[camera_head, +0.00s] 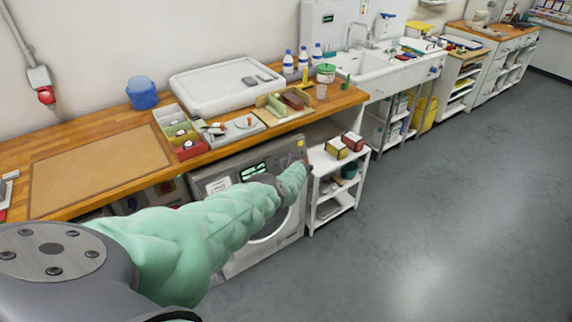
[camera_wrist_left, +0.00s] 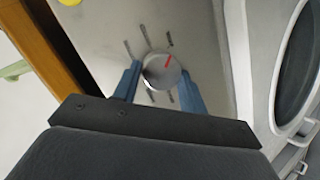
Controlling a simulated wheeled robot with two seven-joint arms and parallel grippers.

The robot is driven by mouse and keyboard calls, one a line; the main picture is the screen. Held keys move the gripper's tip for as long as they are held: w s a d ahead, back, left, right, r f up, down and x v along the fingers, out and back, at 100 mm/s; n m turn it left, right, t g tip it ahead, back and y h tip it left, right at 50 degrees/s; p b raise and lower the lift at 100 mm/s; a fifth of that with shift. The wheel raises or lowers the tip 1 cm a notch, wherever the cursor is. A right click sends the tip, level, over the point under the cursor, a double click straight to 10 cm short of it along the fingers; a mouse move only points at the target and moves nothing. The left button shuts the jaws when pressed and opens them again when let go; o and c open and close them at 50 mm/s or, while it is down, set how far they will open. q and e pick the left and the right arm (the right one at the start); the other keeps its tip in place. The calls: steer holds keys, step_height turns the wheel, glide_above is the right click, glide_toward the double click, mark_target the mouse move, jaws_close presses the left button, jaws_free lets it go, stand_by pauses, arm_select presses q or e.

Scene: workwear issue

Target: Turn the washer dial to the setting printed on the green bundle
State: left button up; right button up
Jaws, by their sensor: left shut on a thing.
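The washer (camera_head: 213,183) stands under the wooden counter, with a lit green display and a round door partly hidden by my green-sleeved left arm. The round grey dial (camera_wrist_left: 155,77) with a red mark shows in the left wrist view; the mark points up and slightly right, with dark ticks around the dial. My left gripper (camera_wrist_left: 160,80) has its blue fingers on either side of the dial and is shut on it. The arm hides the gripper and dial in the head view. An olive-green item (camera_head: 275,107) lies on the counter; any print is unreadable, and I cannot tell whether it is the green bundle.
A white shelf cart (camera_head: 330,165) with small boxes stands close to the right of the washer. The counter (camera_head: 120,130) carries a brown mat, bins, a white tray and bottles. A sink is farther right. The grey floor (camera_head: 430,220) is clear.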

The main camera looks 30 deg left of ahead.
arm_select(q)
steer(key=shift+d, duration=0.1)
stand_by(0.4)
steer(key=o, duration=0.9)
steer(key=shift+c, duration=0.2)
steer(key=shift+o, duration=0.6)
arm_select(e)
steer(key=shift+d, duration=0.25)
steer(key=shift+s+r, duration=0.1)
